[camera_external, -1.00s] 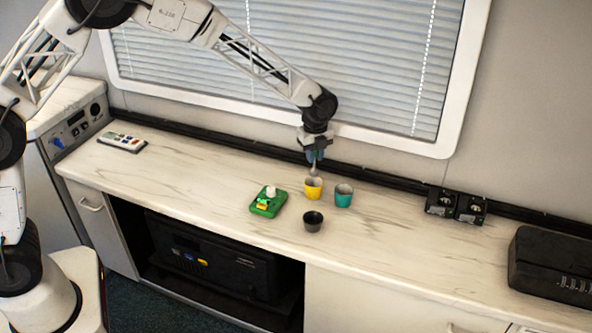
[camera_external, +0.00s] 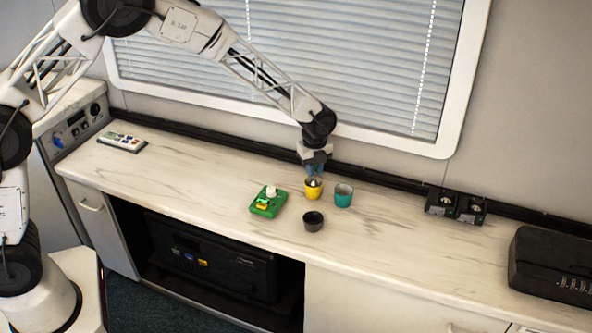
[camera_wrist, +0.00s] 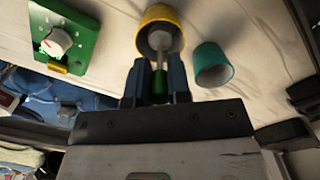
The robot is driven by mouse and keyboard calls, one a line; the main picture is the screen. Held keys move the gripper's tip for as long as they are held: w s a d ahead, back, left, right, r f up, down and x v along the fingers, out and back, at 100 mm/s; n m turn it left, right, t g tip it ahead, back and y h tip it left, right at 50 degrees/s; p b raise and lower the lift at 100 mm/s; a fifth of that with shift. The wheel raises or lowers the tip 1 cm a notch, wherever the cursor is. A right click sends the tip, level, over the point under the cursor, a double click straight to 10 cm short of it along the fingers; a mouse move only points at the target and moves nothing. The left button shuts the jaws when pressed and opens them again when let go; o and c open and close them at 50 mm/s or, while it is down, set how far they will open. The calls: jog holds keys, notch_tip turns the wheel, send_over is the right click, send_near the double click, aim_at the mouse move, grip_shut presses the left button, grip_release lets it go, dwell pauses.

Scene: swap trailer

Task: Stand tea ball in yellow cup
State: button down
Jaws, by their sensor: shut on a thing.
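The yellow cup (camera_external: 313,191) stands upright on the counter, left of the teal cup. The tea ball (camera_wrist: 160,42) is a grey ball on a thin stem with a green end. My gripper (camera_external: 315,172) is right above the yellow cup, shut on the tea ball's green end. In the wrist view the gripper fingers (camera_wrist: 160,85) close around this end, and the ball lies inside the mouth of the yellow cup (camera_wrist: 172,15). In the external view the tea ball (camera_external: 314,182) shows at the cup's rim. Whether it touches the cup's bottom is hidden.
The teal cup (camera_external: 343,196) stands close to the right, a black cup (camera_external: 313,221) in front. A green board with a white knob (camera_external: 268,206) lies to the left. A black rail (camera_external: 385,180) runs along the wall behind.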

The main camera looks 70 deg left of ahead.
jog(key=shift+f, duration=0.15)
jog(key=c, duration=1)
grip_release()
jog(key=shift+r, duration=3.9)
jog(key=shift+r, duration=0.15)
